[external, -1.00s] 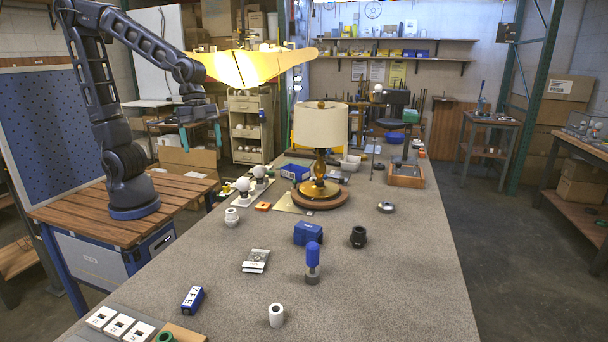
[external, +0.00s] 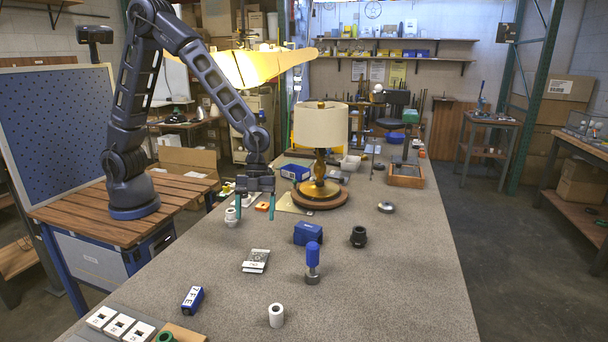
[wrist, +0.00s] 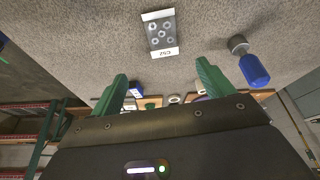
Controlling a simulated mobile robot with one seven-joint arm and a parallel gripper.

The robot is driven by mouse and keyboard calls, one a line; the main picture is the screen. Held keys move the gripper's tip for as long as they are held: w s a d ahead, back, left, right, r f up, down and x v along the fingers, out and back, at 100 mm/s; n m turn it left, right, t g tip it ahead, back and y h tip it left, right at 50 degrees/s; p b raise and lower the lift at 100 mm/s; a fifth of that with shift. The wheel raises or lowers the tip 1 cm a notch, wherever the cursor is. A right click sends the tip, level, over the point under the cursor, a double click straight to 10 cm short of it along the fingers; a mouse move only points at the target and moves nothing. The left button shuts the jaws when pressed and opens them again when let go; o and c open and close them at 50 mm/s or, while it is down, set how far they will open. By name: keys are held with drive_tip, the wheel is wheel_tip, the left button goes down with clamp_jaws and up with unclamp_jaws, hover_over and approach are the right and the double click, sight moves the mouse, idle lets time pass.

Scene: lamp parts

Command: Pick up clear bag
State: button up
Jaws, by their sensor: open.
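The clear bag (external: 255,261) lies flat on the grey worktable, left of the blue-handled tool. It has a white label strip and small round parts showing inside. In the wrist view the bag (wrist: 160,30) lies beyond my fingertips, near the top middle. My gripper (external: 254,216) is open and empty, pointing down above the table, behind the bag in the external view and apart from it. Its two green fingers also frame the lower middle of the wrist view (wrist: 162,82).
The lamp (external: 320,150) stands behind. The table's right side is clear.

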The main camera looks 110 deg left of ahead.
sight(257, 257)
drive_tip(key=shift+m, duration=0.3)
drive_tip(key=x, duration=1.2)
drive_tip(key=shift+w+a+f, duration=0.15)
drive_tip(key=shift+w+f, duration=0.15)
drive_tip(key=shift+f, duration=0.15)
drive_tip(key=shift+c, duration=0.2)
drive_tip(key=c, duration=1.1)
